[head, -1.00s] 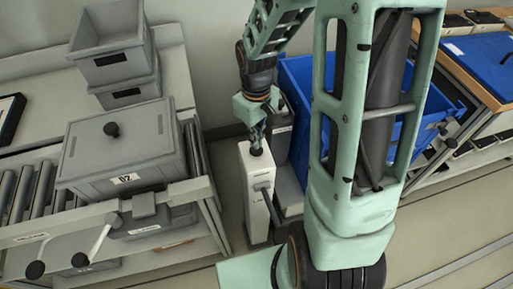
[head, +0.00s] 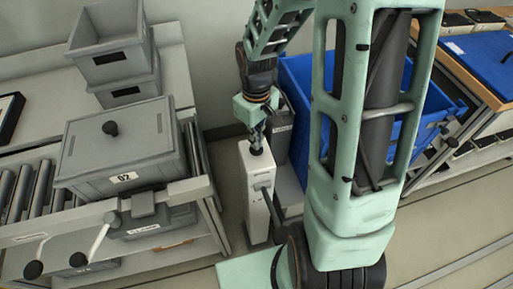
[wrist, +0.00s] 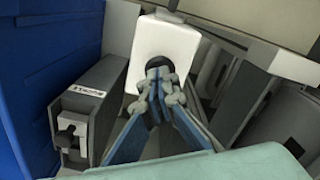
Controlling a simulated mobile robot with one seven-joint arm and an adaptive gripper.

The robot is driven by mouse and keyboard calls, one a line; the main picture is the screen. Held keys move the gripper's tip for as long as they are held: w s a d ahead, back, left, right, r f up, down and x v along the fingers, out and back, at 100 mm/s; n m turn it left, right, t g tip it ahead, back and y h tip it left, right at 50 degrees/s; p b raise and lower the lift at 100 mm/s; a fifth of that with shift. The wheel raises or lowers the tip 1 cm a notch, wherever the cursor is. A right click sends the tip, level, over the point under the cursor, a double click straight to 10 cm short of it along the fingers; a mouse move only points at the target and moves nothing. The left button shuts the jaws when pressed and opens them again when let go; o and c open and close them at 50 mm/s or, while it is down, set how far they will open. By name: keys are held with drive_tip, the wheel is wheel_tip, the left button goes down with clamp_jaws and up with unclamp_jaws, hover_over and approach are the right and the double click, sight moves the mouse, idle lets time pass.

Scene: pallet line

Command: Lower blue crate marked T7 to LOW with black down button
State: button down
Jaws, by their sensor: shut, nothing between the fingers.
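The blue crate (head: 297,76) stands behind my arm, which hides much of it. Its blue wall fills the left edge of the wrist view (wrist: 25,95). No T7 mark can be read. A black round button (head: 257,152) sits on top of a narrow white post (head: 256,205). The button also shows in the wrist view (wrist: 158,64), just beyond my fingertips. My gripper (head: 256,142) is shut and empty, pointing down at the button. The fingertips overlap the button in the picture; I cannot tell whether they touch it.
To the left, a lidded grey crate marked 02 (head: 125,155) sits on a roller conveyor, with stacked grey bins (head: 113,45) behind. A dark grey box (wrist: 90,100) stands beside the post. A wooden-edged table with a blue top (head: 485,52) is at right. Floor is clear at lower right.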

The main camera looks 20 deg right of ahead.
drive_tip(key=shift+f+b, duration=0.6)
drive_tip(key=shift+f, duration=0.45)
idle(4.1)
wheel_tip(320, 180, up, 7)
drive_tip(key=p, duration=0.6)
